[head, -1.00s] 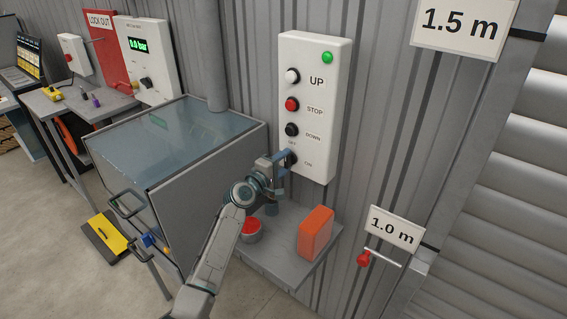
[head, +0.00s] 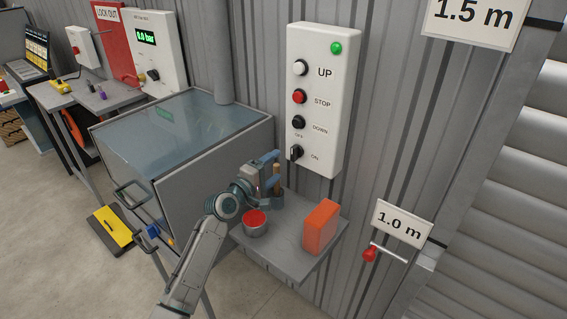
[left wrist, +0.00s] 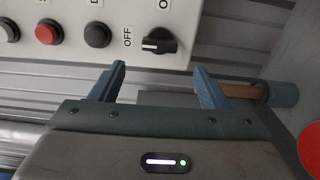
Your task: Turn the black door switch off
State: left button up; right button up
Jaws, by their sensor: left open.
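The black door switch (head: 296,152) is a rotary knob low on the white control panel (head: 333,65), with OFF printed above it and ON to its right. In the left wrist view the knob (left wrist: 160,42) has its white mark toward the OFF label. My left gripper (head: 272,170) is open and empty, to the left of the switch and a little below it, apart from it. In the left wrist view the gripper's fingertips (left wrist: 160,72) are spread below the knob with a gap. My right gripper is not in view.
A glass-topped cabinet (head: 180,130) stands left. The panel's green lamp (head: 336,48) is lit.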

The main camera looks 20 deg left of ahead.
pick_arm(q)
jog(key=v, duration=0.3)
dwell(0.5)
